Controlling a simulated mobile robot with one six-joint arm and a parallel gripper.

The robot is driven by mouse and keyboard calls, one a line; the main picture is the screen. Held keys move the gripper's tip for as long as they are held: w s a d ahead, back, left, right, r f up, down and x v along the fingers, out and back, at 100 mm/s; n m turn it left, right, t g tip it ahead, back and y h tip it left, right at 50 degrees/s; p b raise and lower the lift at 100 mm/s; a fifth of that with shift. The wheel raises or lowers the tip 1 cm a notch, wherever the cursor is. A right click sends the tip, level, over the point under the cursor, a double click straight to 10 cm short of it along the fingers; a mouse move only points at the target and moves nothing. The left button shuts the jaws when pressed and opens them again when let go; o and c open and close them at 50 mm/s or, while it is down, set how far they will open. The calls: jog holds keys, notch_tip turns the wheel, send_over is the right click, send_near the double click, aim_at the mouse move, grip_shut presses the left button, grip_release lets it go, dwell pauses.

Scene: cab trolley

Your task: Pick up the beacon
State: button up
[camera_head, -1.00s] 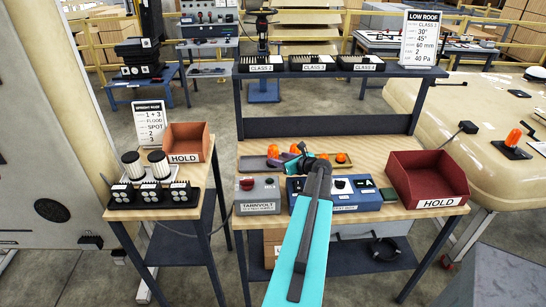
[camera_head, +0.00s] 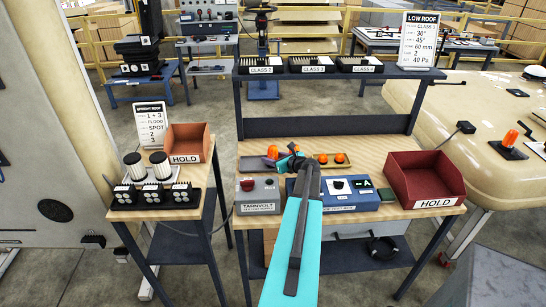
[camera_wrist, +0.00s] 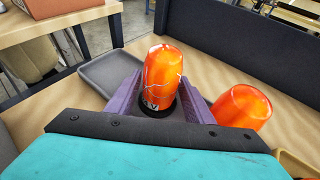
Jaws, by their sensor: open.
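An orange beacon (camera_wrist: 162,75) with a black base and pale crack-like lines on its dome stands between the purple fingers of my gripper (camera_wrist: 160,100) in the wrist view. The fingers are open on either side of it; whether they touch it I cannot tell. In the head view this beacon (camera_head: 272,152) shows just left of my gripper (camera_head: 281,158), at the back of the bench. A second orange beacon (camera_wrist: 241,108) stands close to the right finger.
A grey tray (camera_wrist: 108,78) lies left of the fingers. The bench's dark upstand (camera_wrist: 240,45) rises behind. A blue test box (camera_head: 365,200), a grey Tarnvolt box (camera_head: 257,196) and a red HOLD bin (camera_head: 425,180) stand on the bench.

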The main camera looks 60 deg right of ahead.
aim_at(273, 146)
jog(key=shift+c, duration=0.4)
jog(key=c, duration=0.8)
jog(key=shift+r, duration=0.15)
jog(key=shift+c, duration=0.2)
jog(key=shift+r+b, duration=1.4)
jog(key=shift+r, duration=3.5)
